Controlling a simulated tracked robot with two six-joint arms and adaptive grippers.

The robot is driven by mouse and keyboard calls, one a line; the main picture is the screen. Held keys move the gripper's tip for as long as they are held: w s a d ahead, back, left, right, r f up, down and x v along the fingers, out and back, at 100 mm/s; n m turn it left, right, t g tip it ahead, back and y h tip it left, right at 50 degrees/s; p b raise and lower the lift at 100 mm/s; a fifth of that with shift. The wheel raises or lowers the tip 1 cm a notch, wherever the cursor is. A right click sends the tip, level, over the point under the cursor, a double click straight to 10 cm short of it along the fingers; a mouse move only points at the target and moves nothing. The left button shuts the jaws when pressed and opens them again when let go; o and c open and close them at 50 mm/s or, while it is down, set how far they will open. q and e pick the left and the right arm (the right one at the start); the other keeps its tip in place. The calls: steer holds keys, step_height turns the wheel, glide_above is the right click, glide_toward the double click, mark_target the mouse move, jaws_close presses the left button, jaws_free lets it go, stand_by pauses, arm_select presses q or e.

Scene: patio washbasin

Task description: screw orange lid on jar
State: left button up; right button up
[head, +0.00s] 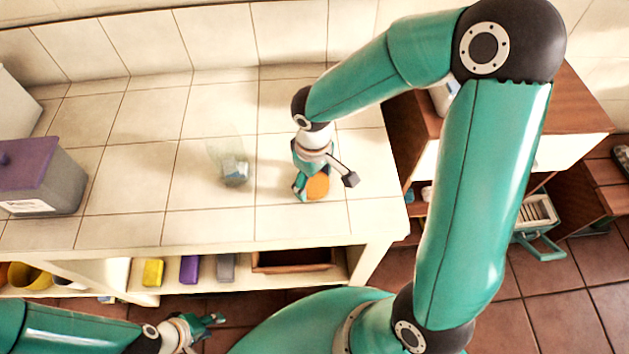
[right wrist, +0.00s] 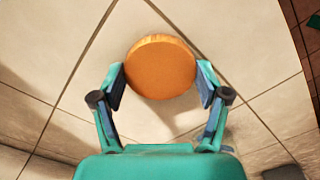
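The clear glass jar (head: 233,168) stands open on the counter to the left of my right gripper. My left gripper (head: 212,320) is low in front of the counter, away from both; its finger opening is unclear.
A grey bin with a purple lid (head: 42,180) stands at the counter's left end. The shelf below holds yellow (head: 153,272), purple (head: 189,269) and grey (head: 225,267) blocks and a brown tray (head: 292,261). Counter around the jar is clear. A wooden cabinet (head: 585,110) is at right.

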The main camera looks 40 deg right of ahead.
mark_target(314, 183)
steer(key=shift+r, duration=0.15)
step_height(314, 183, up, 20)
stand_by(0.7)
stand_by(0.3)
